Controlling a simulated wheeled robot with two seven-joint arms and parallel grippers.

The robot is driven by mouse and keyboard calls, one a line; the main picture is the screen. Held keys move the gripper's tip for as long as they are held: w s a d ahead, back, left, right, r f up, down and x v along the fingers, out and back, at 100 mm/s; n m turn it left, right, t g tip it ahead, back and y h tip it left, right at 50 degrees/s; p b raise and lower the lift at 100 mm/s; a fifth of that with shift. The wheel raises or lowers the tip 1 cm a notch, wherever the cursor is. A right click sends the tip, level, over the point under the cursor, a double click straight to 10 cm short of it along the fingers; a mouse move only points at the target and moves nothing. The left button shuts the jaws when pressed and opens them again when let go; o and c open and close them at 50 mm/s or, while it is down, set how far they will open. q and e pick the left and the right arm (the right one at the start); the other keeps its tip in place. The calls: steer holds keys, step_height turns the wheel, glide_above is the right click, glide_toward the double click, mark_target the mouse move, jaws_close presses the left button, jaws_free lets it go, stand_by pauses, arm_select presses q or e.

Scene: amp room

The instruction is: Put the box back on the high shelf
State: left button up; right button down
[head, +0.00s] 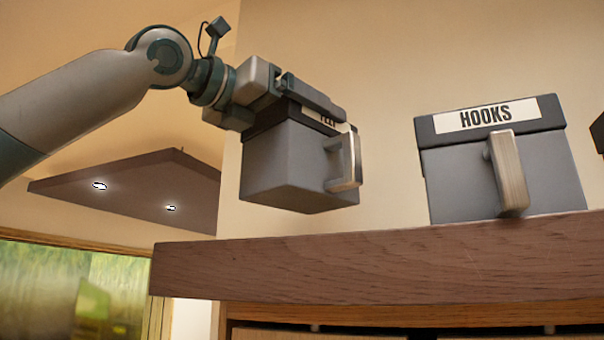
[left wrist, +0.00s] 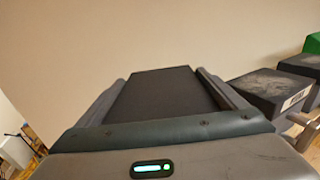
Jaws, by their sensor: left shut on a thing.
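A grey box (head: 285,168) with a dark lid, a metal handle and a partly hidden label is held in the air in the head view. My left gripper (head: 325,108) is shut on its upper part, one finger crossing the label. The box is tilted, above and around the left end of the wooden high shelf (head: 380,262). In the left wrist view the dark lid (left wrist: 165,92) lies between my two fingers. I cannot tell the exact gap between the box and the shelf top. My right gripper is not in view.
A grey box labelled HOOKS (head: 455,185) stands on the shelf to the right, its handle facing front. A dark edge of another box (head: 598,132) shows at the far right. Free shelf room lies left of the HOOKS box. A green thing (left wrist: 312,43) shows in the wrist view.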

mark_target(299, 202)
arm_select(q)
steer(key=shift+s+a+f, duration=0.1)
steer(key=shift+a+f, duration=0.05)
steer(key=shift+f, duration=0.35)
steer(key=shift+s+a+f, duration=0.1)
steer(key=shift+f, duration=0.35)
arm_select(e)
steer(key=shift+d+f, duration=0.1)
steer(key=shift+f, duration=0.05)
arm_select(q)
steer(key=shift+d, duration=0.1)
steer(key=shift+w+d, duration=0.1)
steer(key=shift+f, duration=0.5)
step_height(299, 202, down, 3)
steer(key=shift+f+b, duration=0.1)
steer(key=shift+b, duration=0.25)
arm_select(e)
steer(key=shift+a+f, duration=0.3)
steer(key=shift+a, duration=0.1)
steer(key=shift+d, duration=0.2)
